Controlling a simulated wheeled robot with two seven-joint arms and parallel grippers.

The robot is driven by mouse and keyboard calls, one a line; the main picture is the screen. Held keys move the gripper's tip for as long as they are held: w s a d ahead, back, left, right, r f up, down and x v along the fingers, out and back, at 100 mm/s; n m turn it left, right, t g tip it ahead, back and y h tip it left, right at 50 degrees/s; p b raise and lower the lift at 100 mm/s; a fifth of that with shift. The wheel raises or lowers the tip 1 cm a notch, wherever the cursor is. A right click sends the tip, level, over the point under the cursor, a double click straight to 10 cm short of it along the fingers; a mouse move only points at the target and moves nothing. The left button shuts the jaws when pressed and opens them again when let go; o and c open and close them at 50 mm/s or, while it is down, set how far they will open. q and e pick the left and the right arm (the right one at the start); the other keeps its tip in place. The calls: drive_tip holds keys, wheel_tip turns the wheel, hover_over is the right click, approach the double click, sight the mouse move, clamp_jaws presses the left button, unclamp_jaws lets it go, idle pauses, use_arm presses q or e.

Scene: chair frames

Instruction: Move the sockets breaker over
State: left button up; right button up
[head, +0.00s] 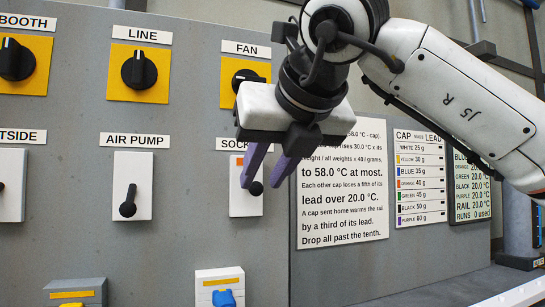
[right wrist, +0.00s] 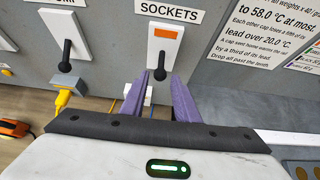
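The sockets breaker (head: 246,208) is a white plate with an orange patch at its top, below the SOCKETS label on the grey panel. It also shows in the right wrist view (right wrist: 171,50). Its black lever (right wrist: 161,72) points down. My right gripper (head: 259,184) is at the breaker, its two purple fingers apart on either side of the lever. In the right wrist view a gap shows between the lever and each finger (right wrist: 160,77). In the head view the gripper hides part of the plate and label. My left gripper is not in view.
The air pump breaker (head: 133,175), lever down, is to the left. Black knobs on yellow plates, including LINE (head: 139,70) and FAN (head: 235,92), sit above. A printed notice (head: 345,215) is to the right. A socket with a blue plug (head: 222,298) is below.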

sight(259, 194)
drive_tip(key=x, duration=0.2)
drive_tip(key=shift+w+f, duration=0.2)
drive_tip(key=shift+w, duration=0.1)
drive_tip(key=shift+a, duration=0.1)
drive_tip(key=c, duration=0.3)
drive_tip(key=shift+c, duration=1.2)
drive_tip(key=shift+f+b, duration=0.65)
drive_tip(key=shift+f, duration=0.25)
drive_tip(key=shift+w, duration=0.1)
drive_tip(key=shift+w+a+f+b, duration=0.1)
drive_tip(key=shift+w+f+b, duration=0.2)
drive_tip(key=shift+f+b, duration=0.35)
drive_tip(key=shift+f, duration=0.2)
